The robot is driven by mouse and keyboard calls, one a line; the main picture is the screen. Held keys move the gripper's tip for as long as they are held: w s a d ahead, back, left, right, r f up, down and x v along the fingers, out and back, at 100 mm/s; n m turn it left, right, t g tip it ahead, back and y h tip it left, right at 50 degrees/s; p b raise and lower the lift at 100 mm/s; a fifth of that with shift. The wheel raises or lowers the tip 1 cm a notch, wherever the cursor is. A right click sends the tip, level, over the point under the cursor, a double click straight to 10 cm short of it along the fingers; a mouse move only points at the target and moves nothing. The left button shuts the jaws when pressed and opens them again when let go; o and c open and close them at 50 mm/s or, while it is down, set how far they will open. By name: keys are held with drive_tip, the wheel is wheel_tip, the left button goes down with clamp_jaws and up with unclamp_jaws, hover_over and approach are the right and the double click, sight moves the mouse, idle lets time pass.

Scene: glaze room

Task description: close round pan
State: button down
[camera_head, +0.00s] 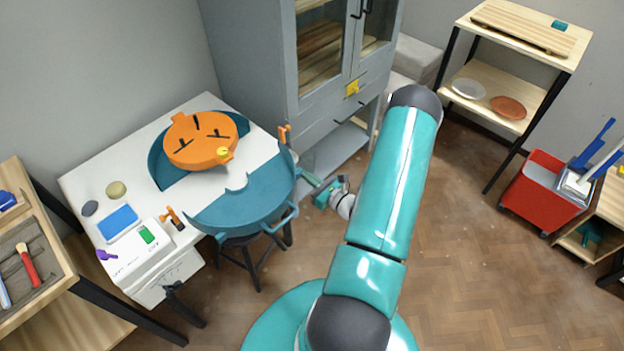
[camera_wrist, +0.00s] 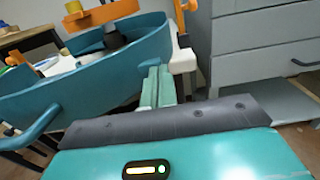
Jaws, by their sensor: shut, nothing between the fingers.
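The round pan is in two teal halves on the white wheel table. The back half (camera_head: 158,163) stands around the far side of the orange disc (camera_head: 200,150). The front half (camera_head: 245,205) sits apart from it, pulled towards the front right and jutting past the table edge, with handles on its outer wall. It fills the left of the wrist view (camera_wrist: 90,82). My gripper (camera_head: 308,179) is shut and empty just right of the front half. In the wrist view its green fingers (camera_wrist: 157,75) point at the pan's right end; I cannot tell whether they touch.
An orange clamp (camera_head: 284,133) stands at the table's right corner, close to my fingers. A grey cabinet (camera_head: 340,110) is behind on the right. A dark stool (camera_head: 250,255) is under the front half. A sponge, a blue block and small tools lie on the table's left.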

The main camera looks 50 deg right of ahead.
sight(276, 156)
drive_tip(key=w, duration=1.5)
drive_tip(key=shift+w+a, duration=0.25)
drive_tip(key=shift+w+r, duration=0.15)
drive_tip(key=shift+w, duration=0.2)
drive_tip(key=shift+w+a, duration=0.1)
drive_tip(key=shift+w, duration=0.05)
